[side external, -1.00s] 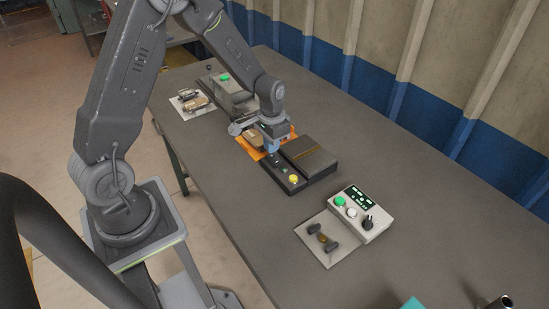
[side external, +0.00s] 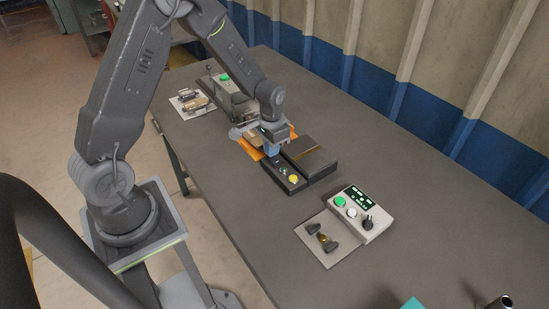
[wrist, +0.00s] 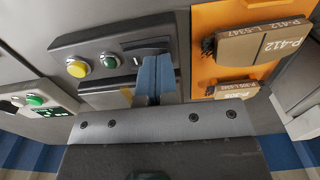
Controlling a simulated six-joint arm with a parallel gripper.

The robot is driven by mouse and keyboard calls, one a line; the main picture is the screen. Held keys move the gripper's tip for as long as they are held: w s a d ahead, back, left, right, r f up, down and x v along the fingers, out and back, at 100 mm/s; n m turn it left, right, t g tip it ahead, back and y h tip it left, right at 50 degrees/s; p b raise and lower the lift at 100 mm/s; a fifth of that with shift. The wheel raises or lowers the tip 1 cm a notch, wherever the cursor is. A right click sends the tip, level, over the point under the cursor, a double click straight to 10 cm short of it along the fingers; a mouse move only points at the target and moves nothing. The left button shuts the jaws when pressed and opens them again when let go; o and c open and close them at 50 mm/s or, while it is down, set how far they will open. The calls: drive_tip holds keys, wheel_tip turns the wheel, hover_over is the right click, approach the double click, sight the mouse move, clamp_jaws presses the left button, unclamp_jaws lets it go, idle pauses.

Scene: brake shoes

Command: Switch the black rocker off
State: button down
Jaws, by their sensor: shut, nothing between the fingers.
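A black control box (side external: 297,187) stands mid-table with a yellow button (side external: 293,179). In the wrist view its panel (wrist: 66,45) shows the yellow button (wrist: 77,68), a small green button (wrist: 108,61) and a dark rocker-like part (wrist: 138,48). My gripper (side external: 273,155) is over the far end of this panel, pointing down. In the wrist view its blue fingers (wrist: 157,62) are together and empty, beside the dark part and partly covering that end. I cannot tell whether they touch it, nor which way the rocker is tipped.
An orange tray (wrist: 207,20) with brown labelled pads (wrist: 262,44) lies beside the box, close to my gripper. A white control box (side external: 371,228) with a green button and a pale plate (side external: 316,251) stand nearer. Another green-button box (side external: 222,88) is farther back. The right tabletop is mostly clear.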

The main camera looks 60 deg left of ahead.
drive_tip(key=shift+f, duration=0.45)
drive_tip(key=shift+r, duration=3.55)
drive_tip(key=shift+r, duration=0.1)
drive_tip(key=s+d+r+t, duration=0.1)
drive_tip(key=s+d+r, duration=0.25)
drive_tip(key=r, duration=0.35)
drive_tip(key=s+d+r+t, duration=0.2)
drive_tip(key=s+d+r, duration=0.15)
drive_tip(key=r, duration=0.35)
drive_tip(key=s+d+r+t, duration=0.1)
drive_tip(key=s+r, duration=0.1)
drive_tip(key=s, duration=0.4)
drive_tip(key=s+d+r+t, duration=0.1)
drive_tip(key=s+d+r, duration=0.1)
drive_tip(key=s, duration=0.4)
drive_tip(key=shift+r+t, duration=0.3)
drive_tip(key=shift+r, duration=0.15)
